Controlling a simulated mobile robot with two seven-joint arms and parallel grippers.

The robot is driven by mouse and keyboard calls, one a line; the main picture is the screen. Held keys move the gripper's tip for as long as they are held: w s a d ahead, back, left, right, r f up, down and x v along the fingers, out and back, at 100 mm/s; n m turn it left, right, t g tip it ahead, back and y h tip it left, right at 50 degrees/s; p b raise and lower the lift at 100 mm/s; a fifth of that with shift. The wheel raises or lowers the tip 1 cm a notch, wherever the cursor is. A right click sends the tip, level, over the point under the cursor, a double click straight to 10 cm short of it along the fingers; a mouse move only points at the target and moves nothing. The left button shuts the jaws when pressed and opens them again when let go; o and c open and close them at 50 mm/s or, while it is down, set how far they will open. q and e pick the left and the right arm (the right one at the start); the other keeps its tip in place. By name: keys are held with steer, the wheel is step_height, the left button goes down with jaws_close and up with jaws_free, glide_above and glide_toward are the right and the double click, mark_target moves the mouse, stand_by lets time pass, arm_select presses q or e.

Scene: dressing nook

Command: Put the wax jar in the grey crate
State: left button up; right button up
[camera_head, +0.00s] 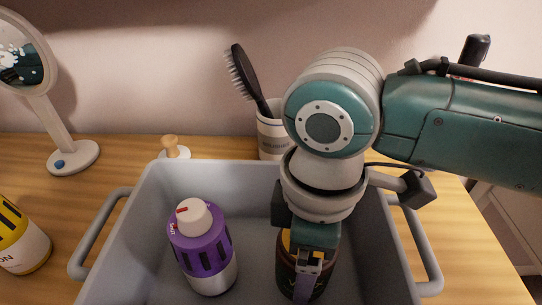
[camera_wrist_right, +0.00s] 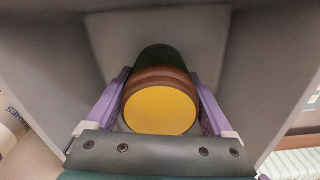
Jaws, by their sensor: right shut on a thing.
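The grey crate (camera_head: 130,262) stands on the wooden table, open at the top. My right gripper (camera_head: 304,285) points down inside the right part of the crate. It is shut on the wax jar (camera_head: 288,280), a dark brown jar. In the right wrist view the jar's round yellow lid (camera_wrist_right: 160,110) sits between the purple fingers (camera_wrist_right: 160,105), with the crate's grey walls around it. I cannot tell whether the jar touches the crate floor. My left gripper is not in view.
A purple and silver bottle (camera_head: 204,250) with a pale cap stands in the crate's left part. A yellow and white bottle (camera_head: 22,245) is left of the crate. Behind it are a round mirror (camera_head: 72,157), a small wooden-knobbed thing (camera_head: 172,148) and a cup (camera_head: 271,138) holding a hairbrush (camera_head: 247,80).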

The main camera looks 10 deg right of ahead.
steer(key=o, duration=1.4)
step_height(320, 180, up, 11)
steer(key=p, duration=0.3)
steer(key=shift+r, duration=0.1)
steer(key=shift+r+p, duration=0.35)
steer(key=shift+r, duration=0.15)
